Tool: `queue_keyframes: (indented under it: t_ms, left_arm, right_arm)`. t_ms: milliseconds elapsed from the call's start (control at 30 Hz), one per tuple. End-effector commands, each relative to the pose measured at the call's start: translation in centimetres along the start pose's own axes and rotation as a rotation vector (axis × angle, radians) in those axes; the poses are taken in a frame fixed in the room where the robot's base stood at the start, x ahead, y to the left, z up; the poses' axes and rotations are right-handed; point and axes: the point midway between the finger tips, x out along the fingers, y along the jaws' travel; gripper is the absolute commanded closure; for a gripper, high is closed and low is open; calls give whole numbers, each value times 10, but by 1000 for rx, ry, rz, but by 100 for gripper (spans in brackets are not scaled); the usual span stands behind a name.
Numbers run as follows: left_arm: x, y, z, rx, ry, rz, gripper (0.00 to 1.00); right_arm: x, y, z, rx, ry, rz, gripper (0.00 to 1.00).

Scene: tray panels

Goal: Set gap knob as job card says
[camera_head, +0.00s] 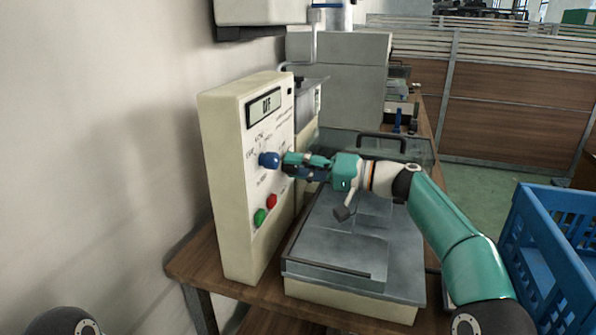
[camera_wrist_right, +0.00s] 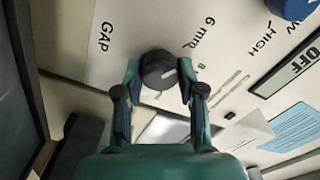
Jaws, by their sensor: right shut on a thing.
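In the right wrist view the dark round gap knob (camera_wrist_right: 157,71) sits on the pale panel beside the word GAP. "6 mm" is printed near it, with a partly hidden marking to its right. My right gripper (camera_wrist_right: 160,68) is shut on the knob, one finger on each side. In the head view my right gripper (camera_head: 287,161) reaches the front of the cream control box (camera_head: 226,150), and the knob is hidden there. My left gripper is out of view.
A blue knob (camera_head: 269,160) with LOW/HIGH labels, a red button (camera_head: 272,201), a green button (camera_head: 260,217) and a display (camera_head: 265,106) reading OFF share the panel. White and light-blue papers (camera_wrist_right: 290,127) show in the wrist view, text unreadable. A blue crate (camera_head: 550,245) stands right.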

Motion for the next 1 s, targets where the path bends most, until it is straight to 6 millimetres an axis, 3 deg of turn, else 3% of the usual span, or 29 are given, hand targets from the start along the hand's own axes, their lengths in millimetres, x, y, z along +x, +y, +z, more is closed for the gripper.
queue_keyframes:
  t_ms: [33,600,633,700,767,1000]
  left_arm:
    - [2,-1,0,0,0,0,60]
    - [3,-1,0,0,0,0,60]
    - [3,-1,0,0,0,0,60]
    - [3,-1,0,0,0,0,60]
    - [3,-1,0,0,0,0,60]
    - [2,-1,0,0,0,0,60]
  right_arm:
    - [2,7,6,-7,-16,6,96]
    - [2,7,6,-37,-17,7,96]
    - [2,8,6,-37,-18,7,56]
    - [2,7,6,-38,-17,7,45]
    - [2,6,5,-39,-15,6,36]
    - [1,3,3,-42,-9,3,36]
